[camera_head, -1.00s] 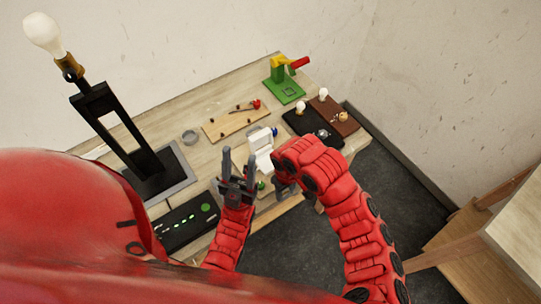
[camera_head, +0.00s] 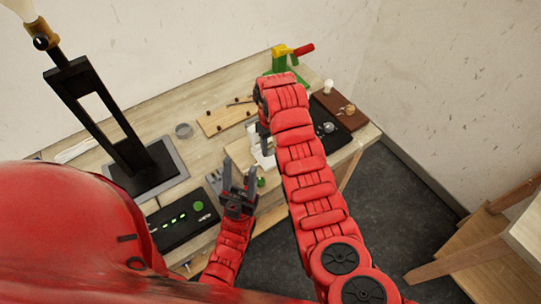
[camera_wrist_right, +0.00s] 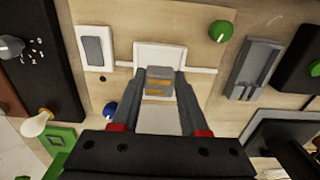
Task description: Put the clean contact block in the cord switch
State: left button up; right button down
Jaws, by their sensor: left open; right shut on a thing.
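The contact block (camera_wrist_right: 160,82), a small grey block with brass strips, is between the fingertips of my right gripper (camera_wrist_right: 162,86), which is shut on it. The white cord switch (camera_wrist_right: 160,53) lies open just beyond the block, with white cord leaving it on both sides. The block overlaps its near edge in the right wrist view; I cannot tell whether they touch. The switch also shows in the head view (camera_head: 263,158), partly covered by my right arm. My left gripper (camera_head: 239,188) is open and empty, to the front left of the switch.
The black lamp stand (camera_head: 110,125) rises at left. A black box with green lights (camera_head: 182,218) sits at the front left.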

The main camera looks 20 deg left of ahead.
aim_at(271, 147)
jog(key=shift+w+a, duration=0.15)
notch_tip(271, 147, down, 2)
jog(key=shift+f+p, duration=0.2)
jog(key=shift+p, duration=0.85)
jog(key=shift+f, duration=0.65)
jog(key=shift+c, duration=2.1)
grip_release()
jog(key=shift+r, duration=0.1)
